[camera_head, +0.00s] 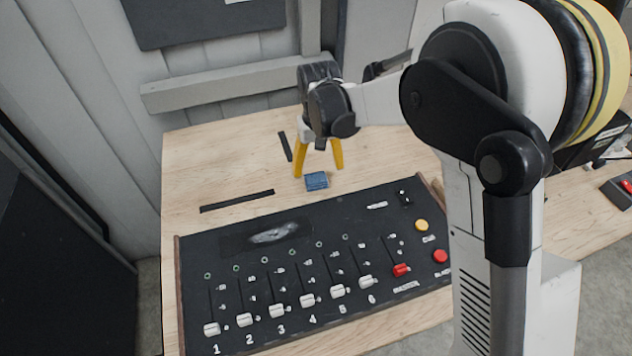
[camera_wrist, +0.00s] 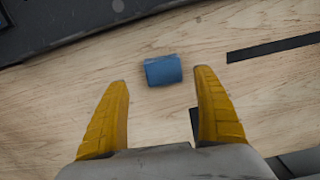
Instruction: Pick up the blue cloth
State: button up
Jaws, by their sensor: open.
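The blue cloth (camera_head: 316,181) is a small folded block lying on the wooden table, just behind the black control panel. It also shows in the wrist view (camera_wrist: 163,70), near the top middle. My gripper (camera_head: 319,172) has two yellow fingers, spread apart with nothing between them. In the wrist view my gripper (camera_wrist: 161,75) points toward the cloth, which lies between the fingers' lines and slightly beyond their tips. I cannot tell the exact height of the fingertips above the table.
The black control panel (camera_head: 330,225) with several white sliders, a red slider and yellow and red buttons fills the table's front. Black strips (camera_head: 237,200) lie on the wood. A grey wall with a ledge (camera_head: 225,83) stands behind.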

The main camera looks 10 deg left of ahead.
aim_at(316, 177)
jog(key=f, duration=0.1)
jog(key=f+b, duration=0.1)
jog(key=f, duration=0.2)
jog(key=shift+s+a+f+b, duration=0.2)
jog(key=shift+a+f+b, duration=0.05)
jog(key=shift+f+b, duration=0.15)
jog(key=shift+r, duration=0.15)
jog(key=c, duration=1)
jog(key=shift+c, duration=0.2)
notch_tip(316, 177, up, 4)
jog(key=shift+r+p, duration=0.2)
jog(key=shift+p, duration=0.85)
jog(key=s+d+r+p, duration=0.2)
jog(key=d+r, duration=0.4)
jog(key=d, duration=0.5)
jog(key=shift+s+d+r+p, duration=0.2)
jog(key=shift+s+r+p, duration=0.05)
jog(key=shift+r+p, duration=0.1)
